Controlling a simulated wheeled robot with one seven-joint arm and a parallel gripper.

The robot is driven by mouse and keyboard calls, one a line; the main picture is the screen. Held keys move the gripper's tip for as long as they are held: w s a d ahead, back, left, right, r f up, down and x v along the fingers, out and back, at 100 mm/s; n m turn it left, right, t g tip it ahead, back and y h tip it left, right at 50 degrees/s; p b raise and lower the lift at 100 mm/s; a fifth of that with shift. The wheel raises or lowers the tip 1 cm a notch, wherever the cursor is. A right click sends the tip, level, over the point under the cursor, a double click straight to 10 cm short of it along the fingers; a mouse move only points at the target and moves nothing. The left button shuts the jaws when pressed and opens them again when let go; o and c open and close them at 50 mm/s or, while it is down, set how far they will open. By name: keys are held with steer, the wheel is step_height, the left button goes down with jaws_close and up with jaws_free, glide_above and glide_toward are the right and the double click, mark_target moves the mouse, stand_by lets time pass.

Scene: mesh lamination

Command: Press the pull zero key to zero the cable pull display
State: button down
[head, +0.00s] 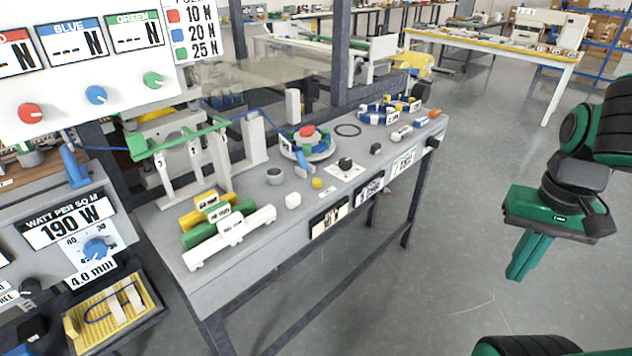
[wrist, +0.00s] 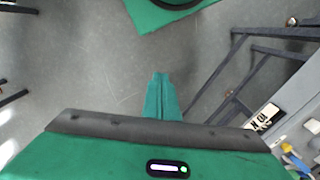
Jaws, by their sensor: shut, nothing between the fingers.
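The display board at the upper left of the head view has red (head: 16,54), blue (head: 72,41) and green (head: 135,30) readouts, each showing dashes and N. Below them are a red knob (head: 31,114), a blue knob (head: 96,95) and a green knob (head: 153,80). I cannot tell which part is the pull zero key; a black button (head: 345,164) sits on a white plate on the bench. My gripper (head: 518,272) hangs at the right, apart from the bench, pointing down. In the wrist view its fingers (wrist: 160,80) are together and empty, over bare floor.
The grey bench (head: 235,277) carries coloured rollers, round fixtures and small blocks. A pull card (head: 196,33) lists 10, 20 and 25 N. Open floor lies between the bench and my gripper. A yellow-edged table (head: 490,45) stands behind.

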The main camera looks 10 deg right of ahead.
stand_by(0.7)
steer(key=w+r+t+h, duration=0.1)
steer(key=w+r+t, duration=0.1)
steer(key=w, duration=0.9)
step_height(320, 180, up, 2)
steer(key=t+y, duration=0.3)
steer(key=t, duration=0.4)
glide_above(318, 183)
steer(key=shift+r, duration=0.15)
steer(key=shift+f, duration=4.4)
